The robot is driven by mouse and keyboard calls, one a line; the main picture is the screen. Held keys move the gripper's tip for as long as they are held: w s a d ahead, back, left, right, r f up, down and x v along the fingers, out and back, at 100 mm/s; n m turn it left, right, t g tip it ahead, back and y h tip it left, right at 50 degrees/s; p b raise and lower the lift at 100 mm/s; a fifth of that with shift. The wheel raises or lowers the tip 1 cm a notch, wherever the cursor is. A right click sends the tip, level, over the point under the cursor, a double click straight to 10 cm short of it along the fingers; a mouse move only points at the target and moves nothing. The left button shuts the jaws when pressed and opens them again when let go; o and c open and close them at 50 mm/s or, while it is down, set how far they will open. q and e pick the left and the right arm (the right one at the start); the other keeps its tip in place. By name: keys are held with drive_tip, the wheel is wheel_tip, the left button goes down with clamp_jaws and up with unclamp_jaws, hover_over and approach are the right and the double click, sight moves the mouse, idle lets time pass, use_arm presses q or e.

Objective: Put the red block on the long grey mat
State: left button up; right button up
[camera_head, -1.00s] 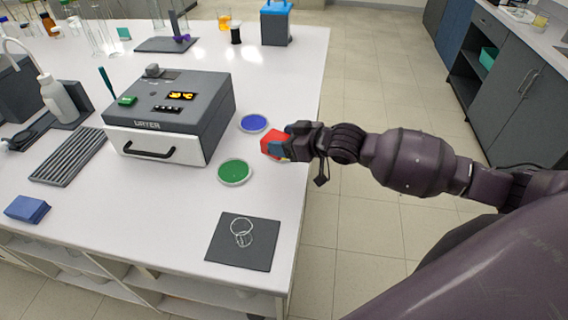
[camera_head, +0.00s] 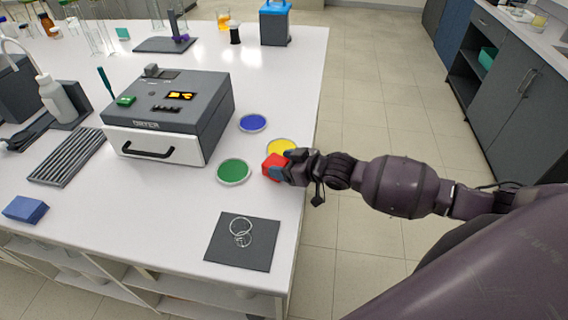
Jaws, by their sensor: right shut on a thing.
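The red block (camera_head: 272,167) is in my right gripper (camera_head: 284,168), over the right edge of the white bench. It is between the green dish (camera_head: 234,172) and the yellow dish (camera_head: 281,147). My right gripper is shut on it; whether the block touches the bench, I cannot tell. The long grey mat (camera_head: 68,157) appears as a ridged dark grey strip on the left of the bench, left of the dryer. Nothing lies on it. My left gripper is not in view.
The grey and white dryer (camera_head: 168,118) stands between the block and the ridged strip. A blue dish (camera_head: 253,123) is beside it. A dark square mat (camera_head: 243,243) with a glass item is in front. A blue block (camera_head: 25,209) lies at the front left.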

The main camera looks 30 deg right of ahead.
drive_tip(key=shift+f, duration=0.15)
drive_tip(key=o, duration=1)
